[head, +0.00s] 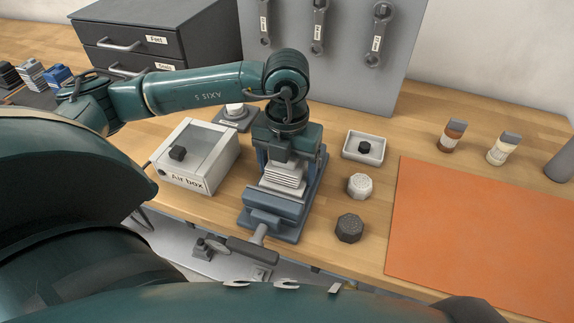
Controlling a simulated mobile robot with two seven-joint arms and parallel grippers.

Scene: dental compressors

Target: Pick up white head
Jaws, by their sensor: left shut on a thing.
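My left gripper (284,160) points down over the blue-grey vise (274,207) on the bench. It is shut on a white finned block (283,179), which looks like a white head. The block is between or just above the vise jaws; I cannot tell whether it touches them. The gripper hides the top of the block, and its fingertips are hard to make out. Another whitish finned head (31,73) stands at the far left, between a black one (8,75) and a blue one (57,74). My right gripper is not in view.
The "Air box" (196,157) stands left of the vise. Right of it are a small white tray (363,147), a white knob (360,186) and a dark knob (349,228). An orange mat (480,235) lies clear at right. A tool panel (340,50) stands behind.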

